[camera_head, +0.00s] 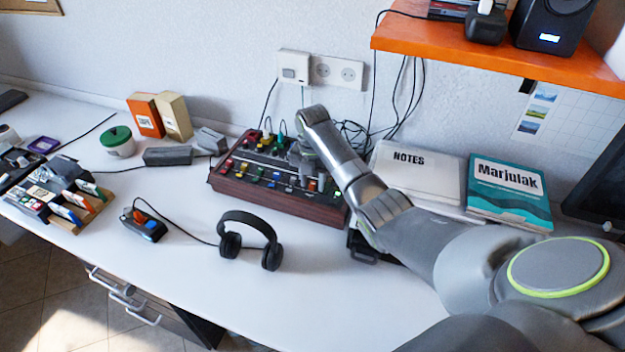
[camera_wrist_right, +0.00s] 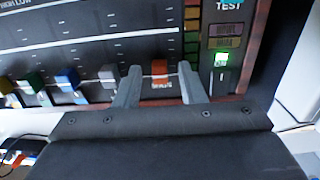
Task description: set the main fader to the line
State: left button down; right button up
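The mixer (camera_head: 275,200), dark with wooden sides, sits on the white desk near the wall. In the right wrist view, an orange-red fader cap (camera_wrist_right: 160,69) stands at the panel's near edge, right of a white cap (camera_wrist_right: 107,73). A long white line (camera_wrist_right: 110,42) crosses the panel above the caps. My right gripper (camera_wrist_right: 160,82) is open, with one finger on each side of the orange-red cap. Gaps show between the cap and both fingers. In the head view my right gripper (camera_head: 306,178) is over the mixer's right part. My left gripper is out of view.
A lit green button (camera_wrist_right: 221,60) is at the right. Black headphones (camera_head: 250,240) lie in front of the mixer; books (camera_head: 508,190) lie to its right. An orange shelf (camera_head: 500,50) hangs above.

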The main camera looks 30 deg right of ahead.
aim_at(317, 179)
grip_shut()
dwell(0.3)
jog(key=shift+w+d+f+b, duration=0.1)
jog(key=shift+w+d+b, duration=0.95)
jog(key=shift+d+b, duration=0.2)
jog(key=shift+w+d, duration=0.25)
jog(key=shift+w, duration=0.05)
grip_release()
jog(key=shift+r, duration=0.2)
